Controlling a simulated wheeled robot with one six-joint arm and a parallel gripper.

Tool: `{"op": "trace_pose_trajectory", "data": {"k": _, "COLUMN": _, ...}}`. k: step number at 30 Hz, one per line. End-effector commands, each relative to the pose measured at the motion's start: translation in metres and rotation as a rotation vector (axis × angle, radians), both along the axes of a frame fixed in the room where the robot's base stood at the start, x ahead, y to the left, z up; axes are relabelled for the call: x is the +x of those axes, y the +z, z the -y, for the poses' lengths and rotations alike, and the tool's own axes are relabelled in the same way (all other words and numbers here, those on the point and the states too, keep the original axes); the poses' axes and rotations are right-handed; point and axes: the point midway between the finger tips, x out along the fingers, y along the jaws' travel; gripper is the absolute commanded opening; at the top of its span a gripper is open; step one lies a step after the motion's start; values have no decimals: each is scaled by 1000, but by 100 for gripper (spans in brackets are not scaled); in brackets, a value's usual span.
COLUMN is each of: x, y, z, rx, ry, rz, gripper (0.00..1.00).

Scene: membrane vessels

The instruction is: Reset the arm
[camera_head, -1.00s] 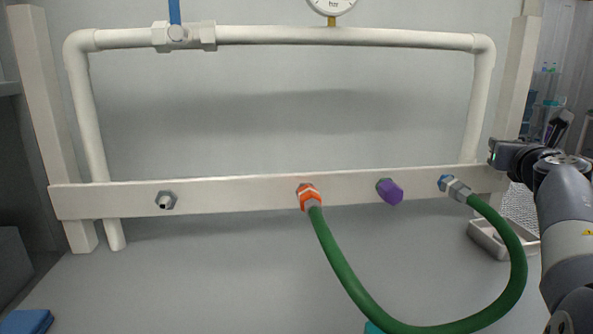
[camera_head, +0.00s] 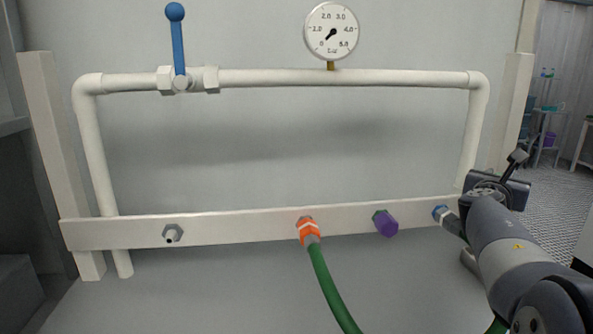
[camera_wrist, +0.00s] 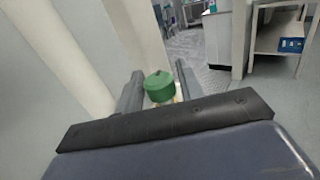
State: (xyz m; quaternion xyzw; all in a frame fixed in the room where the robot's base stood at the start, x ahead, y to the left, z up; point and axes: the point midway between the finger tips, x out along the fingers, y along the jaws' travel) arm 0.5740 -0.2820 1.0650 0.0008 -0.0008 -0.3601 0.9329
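My gripper (camera_wrist: 160,84) shows in the wrist view with its two dark fingers on either side of a green cap (camera_wrist: 158,86), which fills the gap between them. In the head view my arm's end is at the right, in front of the right end of the white rail, and the fingertips and the cap are hidden there.
Above are a blue valve lever (camera_head: 177,40) and a gauge (camera_head: 331,31).

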Motion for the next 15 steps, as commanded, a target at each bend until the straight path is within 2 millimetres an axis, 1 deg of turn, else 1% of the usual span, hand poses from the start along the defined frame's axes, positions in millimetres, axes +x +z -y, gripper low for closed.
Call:
{"op": "trace_pose_trajectory", "data": {"k": 1, "x": 1, "y": 3, "z": -1, "rx": 1, "ry": -20, "rz": -2, "gripper": 36}}
{"op": "trace_pose_trajectory", "data": {"k": 3, "x": 1, "y": 4, "z": -1, "rx": 0, "ry": -53, "rz": -3, "gripper": 36}}
{"op": "trace_pose_trajectory", "data": {"k": 15, "x": 1, "y": 2, "z": -1, "rx": 0, "ry": -253, "rz": -2, "gripper": 36}}
